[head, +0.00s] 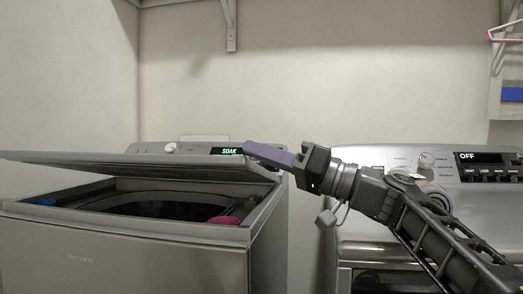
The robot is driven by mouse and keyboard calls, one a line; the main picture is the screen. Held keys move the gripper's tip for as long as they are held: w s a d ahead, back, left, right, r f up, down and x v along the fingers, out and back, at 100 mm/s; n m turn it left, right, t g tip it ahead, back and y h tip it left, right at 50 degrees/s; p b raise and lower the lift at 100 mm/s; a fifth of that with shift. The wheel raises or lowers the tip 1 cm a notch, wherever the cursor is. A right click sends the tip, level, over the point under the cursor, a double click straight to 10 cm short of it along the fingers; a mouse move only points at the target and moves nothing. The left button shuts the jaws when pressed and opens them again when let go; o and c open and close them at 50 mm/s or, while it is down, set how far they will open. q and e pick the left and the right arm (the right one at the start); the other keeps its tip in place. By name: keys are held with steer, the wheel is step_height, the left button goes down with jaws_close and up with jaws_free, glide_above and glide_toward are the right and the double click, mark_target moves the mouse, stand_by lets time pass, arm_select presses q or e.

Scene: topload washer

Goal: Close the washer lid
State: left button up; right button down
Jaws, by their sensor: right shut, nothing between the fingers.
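The topload washer (120,262) stands at the left, with its display reading SOAK. Its lid (140,164) is partly open, tilted low over the tub opening, with a gap at the front where the dark drum (165,210) shows. My right gripper (250,149) is shut and empty. Its purple fingers point left, near the right rear part of the lid; I cannot tell whether they touch it. My left gripper is not in view.
A second machine (385,252) with a display reading OFF stands at the right, behind my right arm. A narrow gap separates the two machines. A wall bracket (231,32) and a shelf are above.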

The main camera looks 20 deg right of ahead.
steer(key=shift+f, duration=0.1)
stand_by(0.3)
steer(key=v, duration=0.7)
steer(key=shift+s+d, duration=0.25)
steer(key=shift+d, duration=0.05)
steer(key=shift+f, duration=0.1)
